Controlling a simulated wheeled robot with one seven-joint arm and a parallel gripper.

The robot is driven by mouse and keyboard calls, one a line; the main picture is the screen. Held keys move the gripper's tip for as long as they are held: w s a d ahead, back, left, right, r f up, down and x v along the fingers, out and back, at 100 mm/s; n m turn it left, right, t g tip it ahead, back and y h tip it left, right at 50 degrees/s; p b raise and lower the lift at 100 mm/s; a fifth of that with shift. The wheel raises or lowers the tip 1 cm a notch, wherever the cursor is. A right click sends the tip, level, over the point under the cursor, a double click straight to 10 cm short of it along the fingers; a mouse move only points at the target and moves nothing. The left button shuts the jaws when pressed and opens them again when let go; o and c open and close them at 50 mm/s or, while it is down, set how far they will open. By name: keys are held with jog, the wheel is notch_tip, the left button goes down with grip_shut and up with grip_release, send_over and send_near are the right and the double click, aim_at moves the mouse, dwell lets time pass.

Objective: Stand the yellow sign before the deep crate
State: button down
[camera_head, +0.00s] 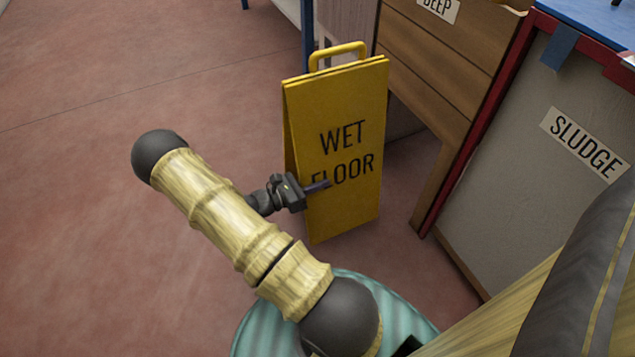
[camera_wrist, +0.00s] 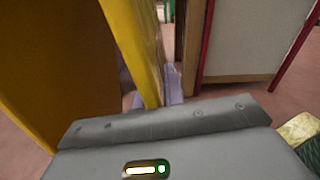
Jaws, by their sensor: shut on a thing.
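The yellow sign (camera_head: 345,110) reads WET FLOOR and stands upright in the head view, a handle on top. Behind it at the upper right is the wooden crate labelled DEEP (camera_head: 445,60). My gripper (camera_head: 318,187) is at the sign's lower left, in front of its lettered face. In the wrist view the sign's yellow panel (camera_wrist: 135,40) runs down between my pale fingers (camera_wrist: 160,100), and they are shut on it. I cannot tell whether the sign's foot touches the floor.
A grey bin labelled SLUDGE (camera_head: 545,150) with a red frame stands at the right, beside the wooden crate. A blue post (camera_head: 307,35) rises behind the sign. The red floor (camera_head: 70,150) on the left is clear.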

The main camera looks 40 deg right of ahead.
aim_at(317, 196)
jog(key=shift+f+b, duration=2.25)
jog(key=shift+b, duration=0.05)
jog(key=shift+f, duration=0.55)
jog(key=c, duration=1.4)
grip_release()
jog(key=shift+f, duration=0.2)
